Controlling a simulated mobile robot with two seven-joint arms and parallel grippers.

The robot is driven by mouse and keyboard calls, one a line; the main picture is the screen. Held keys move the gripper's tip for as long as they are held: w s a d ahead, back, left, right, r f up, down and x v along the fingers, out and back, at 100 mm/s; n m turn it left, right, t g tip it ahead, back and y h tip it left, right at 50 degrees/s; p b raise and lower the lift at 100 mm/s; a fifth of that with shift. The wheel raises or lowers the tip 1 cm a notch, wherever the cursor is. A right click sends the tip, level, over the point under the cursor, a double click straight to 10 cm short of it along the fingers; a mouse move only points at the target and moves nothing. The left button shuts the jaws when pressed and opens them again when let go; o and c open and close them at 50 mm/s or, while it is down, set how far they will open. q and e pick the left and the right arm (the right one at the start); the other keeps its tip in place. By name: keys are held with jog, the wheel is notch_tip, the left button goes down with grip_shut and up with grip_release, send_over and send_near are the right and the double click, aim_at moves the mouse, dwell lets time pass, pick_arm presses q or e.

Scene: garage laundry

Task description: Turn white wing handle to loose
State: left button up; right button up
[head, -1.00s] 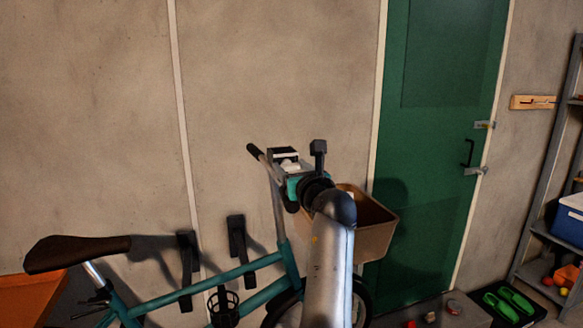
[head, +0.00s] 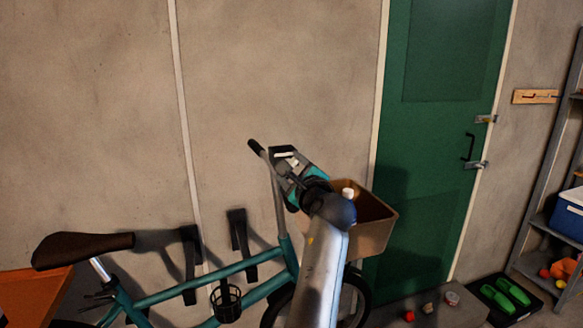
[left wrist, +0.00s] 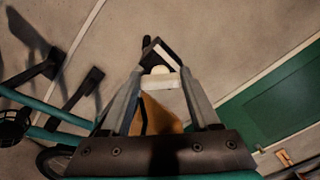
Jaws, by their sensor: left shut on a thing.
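My left gripper (head: 285,158) reaches in from below to the front of the teal bicycle (head: 205,278), by the handlebar. It is shut on the white wing handle (left wrist: 160,71), which shows as a small pale piece between the fingertips in the left wrist view. In the head view the gripper and wrist hide most of the handle, leaving a white sliver (head: 286,154). The gripper is tilted, its fingers pointing up and left. The handle's exact angle cannot be made out. My right gripper is in neither view.
A concrete wall stands behind. A green door (head: 425,150) and a shelf (head: 548,150) are to the right. Green shoes (head: 505,293) lie on a mat.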

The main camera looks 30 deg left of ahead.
pick_arm(q)
jog(key=n+b, duration=0.1)
jog(key=n, duration=0.3)
jog(key=shift+f+n, duration=0.15)
jog(key=shift+n, duration=0.25)
jog(key=n+b, duration=0.2)
jog(key=n, duration=0.3)
jog(key=shift+b, duration=0.3)
jog(key=o, duration=1.4)
jog(key=shift+c, duration=0.2)
jog(key=shift+f, duration=0.1)
jog(key=shift+f, duration=0.1)
